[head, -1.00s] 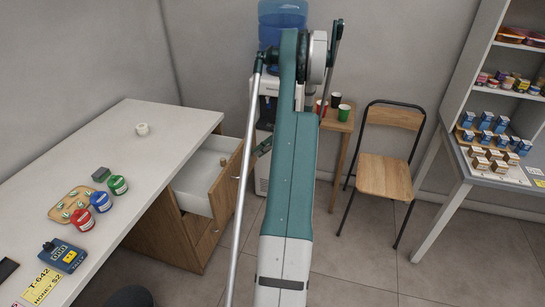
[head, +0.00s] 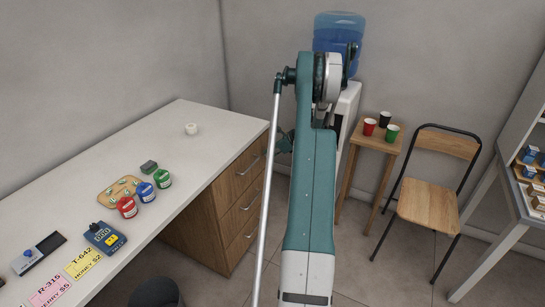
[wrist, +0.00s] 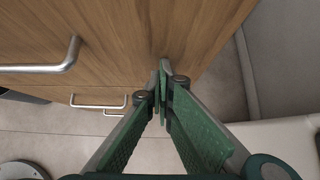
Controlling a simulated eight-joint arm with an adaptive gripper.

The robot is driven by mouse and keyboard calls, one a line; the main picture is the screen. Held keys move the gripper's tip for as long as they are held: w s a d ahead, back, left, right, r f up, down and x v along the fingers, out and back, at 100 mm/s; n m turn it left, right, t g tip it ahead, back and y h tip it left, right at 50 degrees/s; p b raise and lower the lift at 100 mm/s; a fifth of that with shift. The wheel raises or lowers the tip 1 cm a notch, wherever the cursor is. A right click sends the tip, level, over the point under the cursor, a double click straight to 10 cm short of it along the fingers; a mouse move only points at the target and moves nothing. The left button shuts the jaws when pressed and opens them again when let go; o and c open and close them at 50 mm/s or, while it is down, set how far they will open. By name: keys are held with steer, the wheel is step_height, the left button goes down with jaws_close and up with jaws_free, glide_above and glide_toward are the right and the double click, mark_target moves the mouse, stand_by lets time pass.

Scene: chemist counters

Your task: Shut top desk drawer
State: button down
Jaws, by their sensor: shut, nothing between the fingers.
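The desk (head: 215,135) stands at left with a wooden drawer unit at its right end. The top drawer (head: 238,179) has a wood front with a metal bar handle and looks flush with the unit in the head view; no white interior shows. My gripper (wrist: 162,78) is shut and empty in the wrist view, its fingertips close to or against a wooden front (wrist: 115,40) right of a bar handle (wrist: 52,66). I cannot tell whether they touch. In the head view my arm mostly hides the gripper.
Lower drawers look closed. A stool with cups (head: 376,135), a water cooler (head: 338,45) and a chair (head: 430,200) stand right of my arm. Floor before the drawers is clear.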

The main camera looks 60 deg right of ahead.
steer(key=shift+w+a+r, duration=0.1)
steer(key=shift+w, duration=0.4)
steer(key=shift+s, duration=0.1)
steer(key=s+r+p, duration=0.2)
steer(key=s+r, duration=0.5)
steer(key=s, duration=0.5)
steer(key=shift+w, duration=0.1)
stand_by(0.6)
